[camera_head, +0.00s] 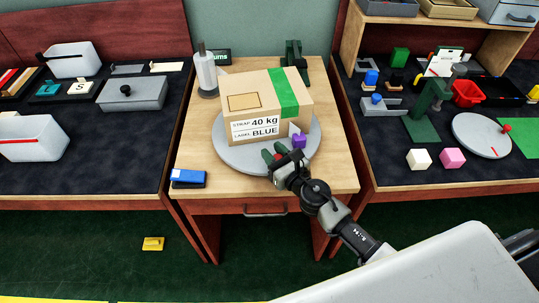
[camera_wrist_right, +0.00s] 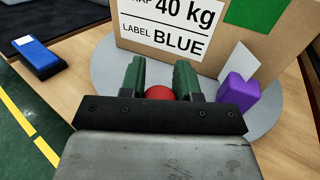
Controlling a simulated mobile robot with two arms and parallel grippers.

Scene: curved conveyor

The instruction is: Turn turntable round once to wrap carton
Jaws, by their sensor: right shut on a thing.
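The carton (camera_head: 256,107) stands on the round grey turntable (camera_head: 231,156) on the wooden table. It has a green strip on top and down one side, and a label reading "STRAP 40 kg, LABEL BLUE"; it also shows in the right wrist view (camera_wrist_right: 136,38). My right gripper (camera_head: 277,154) is at the turntable's front edge. In the right wrist view its green fingers (camera_wrist_right: 159,83) are shut around a red knob (camera_wrist_right: 159,92) on the turntable. A purple block (camera_head: 299,141) with a white sheet sits beside the carton's front right corner. My left gripper is out of view.
A blue stapler-like object (camera_head: 188,178) lies at the table's front left. A white roll on a stand (camera_head: 207,74) and a dark green device (camera_head: 293,62) stand at the back. Dark side benches hold bins, blocks and another round plate (camera_head: 482,135).

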